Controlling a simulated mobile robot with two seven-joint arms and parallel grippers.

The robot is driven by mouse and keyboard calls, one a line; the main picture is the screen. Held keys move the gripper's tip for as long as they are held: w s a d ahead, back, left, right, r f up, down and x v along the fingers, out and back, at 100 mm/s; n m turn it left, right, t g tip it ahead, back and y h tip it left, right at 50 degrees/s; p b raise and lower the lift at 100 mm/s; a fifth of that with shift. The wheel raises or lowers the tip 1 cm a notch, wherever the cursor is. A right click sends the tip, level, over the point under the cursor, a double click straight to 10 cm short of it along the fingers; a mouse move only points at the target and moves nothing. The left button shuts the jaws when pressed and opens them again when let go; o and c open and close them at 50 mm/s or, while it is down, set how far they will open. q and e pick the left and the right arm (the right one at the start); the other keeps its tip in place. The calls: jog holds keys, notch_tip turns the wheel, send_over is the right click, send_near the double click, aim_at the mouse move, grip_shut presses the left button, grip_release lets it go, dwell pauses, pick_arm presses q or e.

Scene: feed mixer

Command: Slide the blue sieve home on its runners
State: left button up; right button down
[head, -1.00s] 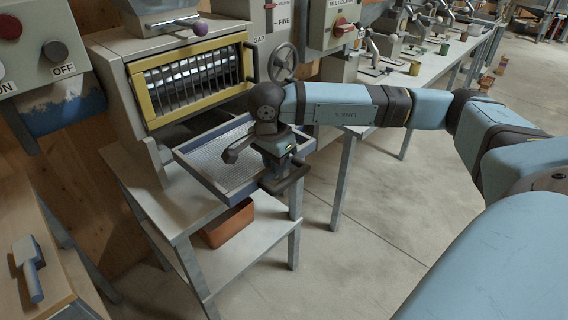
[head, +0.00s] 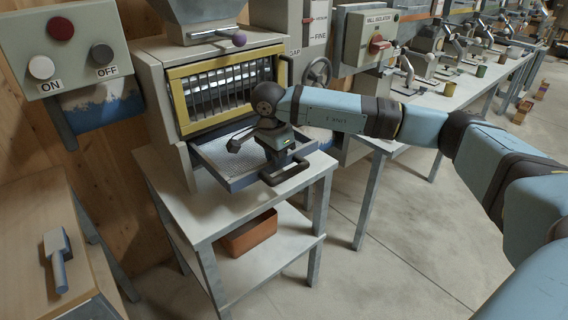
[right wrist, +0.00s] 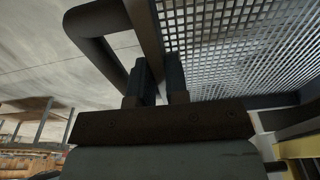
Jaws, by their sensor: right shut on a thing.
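The blue sieve (head: 222,153), a shallow tray with a mesh floor and blue rim, sits partly inside the opening below the yellow-framed window of the mill. Its front part sticks out over the table. Its dark bar handle (head: 286,174) is on the front. My right gripper (head: 283,161) is shut on this handle. In the right wrist view the fingers (right wrist: 156,88) close on the bar beside the mesh (right wrist: 240,45). The runners are hidden under the sieve and inside the mill. My left gripper is in neither view.
The mill stands on a grey table (head: 180,200) with an orange bin (head: 249,232) on its lower shelf. An ON/OFF panel (head: 70,55) is at the left. A wooden bench with a blue-handled tool (head: 58,258) is at the lower left.

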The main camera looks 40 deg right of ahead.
aim_at(258, 151)
jog(key=shift+w+a+f+b, duration=0.1)
jog(key=shift+w+b, duration=0.1)
jog(key=shift+w, duration=1.25)
jog(key=shift+w+a+f+b, duration=0.1)
jog(key=shift+w+a+b, duration=0.05)
jog(key=shift+w, duration=1.3)
jog(key=shift+w+a+b, duration=0.1)
jog(key=shift+w+b, duration=0.1)
jog(key=shift+w, duration=1.25)
jog(key=c, duration=1.1)
grip_release()
jog(key=shift+o, duration=0.2)
